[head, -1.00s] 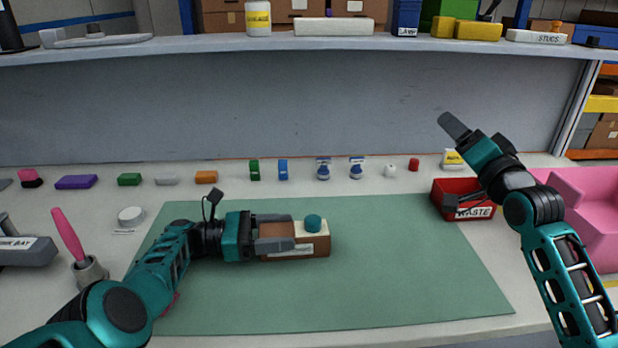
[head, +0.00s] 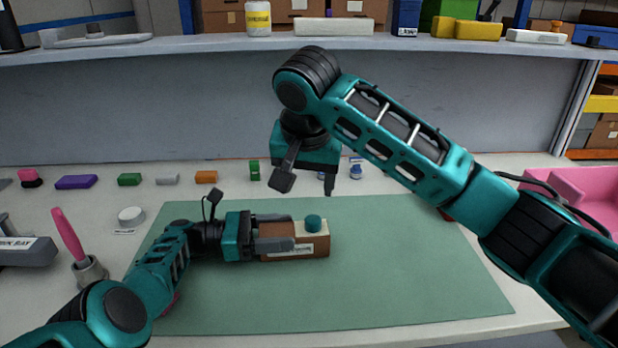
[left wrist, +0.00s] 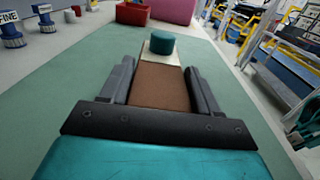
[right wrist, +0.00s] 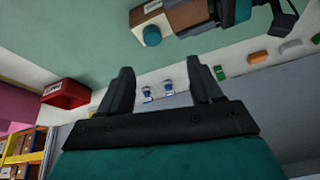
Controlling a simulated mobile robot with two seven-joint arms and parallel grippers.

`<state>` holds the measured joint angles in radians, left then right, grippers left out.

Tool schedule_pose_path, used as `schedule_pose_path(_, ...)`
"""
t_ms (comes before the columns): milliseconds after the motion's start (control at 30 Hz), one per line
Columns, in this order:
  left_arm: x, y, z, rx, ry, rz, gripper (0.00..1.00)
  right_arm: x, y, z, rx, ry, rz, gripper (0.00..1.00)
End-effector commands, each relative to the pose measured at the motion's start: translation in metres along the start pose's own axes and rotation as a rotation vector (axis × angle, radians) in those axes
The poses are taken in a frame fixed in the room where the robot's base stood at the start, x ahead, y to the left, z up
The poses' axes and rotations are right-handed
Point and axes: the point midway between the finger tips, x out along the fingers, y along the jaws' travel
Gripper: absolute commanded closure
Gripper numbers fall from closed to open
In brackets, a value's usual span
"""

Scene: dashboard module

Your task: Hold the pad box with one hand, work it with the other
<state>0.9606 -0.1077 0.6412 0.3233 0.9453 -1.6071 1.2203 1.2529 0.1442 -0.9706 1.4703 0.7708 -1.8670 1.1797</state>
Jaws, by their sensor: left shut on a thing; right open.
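The pad box (head: 320,244) is a brown block with a cream end and a round teal knob (head: 313,223) on top. It lies on the green mat. My left gripper (head: 275,235) is shut on its brown part; the left wrist view shows the brown top (left wrist: 160,85) between the fingers and the knob (left wrist: 161,43) uncovered beyond them. My right gripper (head: 306,182) is open and empty, above the back of the mat. In the right wrist view the pad box (right wrist: 187,16) is at the top, apart from the open fingers (right wrist: 160,82).
Small stamps and coloured blocks (head: 206,177) line the back of the bench. A red waste bin (right wrist: 65,92) is mostly hidden behind my right arm in the head view. A pink brush stands in a holder (head: 90,271) at left. The front right mat (head: 400,280) is clear.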

Motion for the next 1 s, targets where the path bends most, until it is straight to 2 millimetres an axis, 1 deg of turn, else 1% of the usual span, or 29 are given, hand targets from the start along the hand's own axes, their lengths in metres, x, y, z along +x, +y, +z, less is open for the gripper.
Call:
schedule_pose_path(33,0.000,0.000,0.000,0.000,0.000,0.000,0.87,-0.003,0.001,0.001,-0.005,0.001,0.028,0.35)
schedule_pose_path(133,0.000,0.000,0.000,0.000,0.000,0.000,0.87,-0.003,0.004,0.003,-0.008,-0.002,0.063,0.35)
schedule_pose_path(233,0.000,0.000,0.000,0.000,0.000,0.000,0.87,0.004,0.005,0.003,-0.007,-0.004,0.072,0.35)
schedule_pose_path(367,0.000,0.000,0.000,0.000,0.000,0.000,0.87,0.024,0.007,0.004,-0.007,-0.005,0.073,0.35)
schedule_pose_path(500,0.000,0.000,0.000,0.000,0.000,0.000,0.87,0.052,0.009,0.004,-0.007,-0.006,0.072,0.35)
schedule_pose_path(700,0.000,0.000,0.000,0.000,0.000,0.000,0.87,0.087,0.011,0.004,-0.007,-0.005,0.071,0.35)
schedule_pose_path(833,0.000,0.000,0.000,0.000,0.000,0.000,0.87,0.103,0.012,0.004,-0.007,-0.004,0.069,0.35)
schedule_pose_path(1000,0.000,0.000,0.000,0.000,0.000,0.000,0.87,0.113,0.012,0.003,-0.008,-0.004,0.067,0.35)
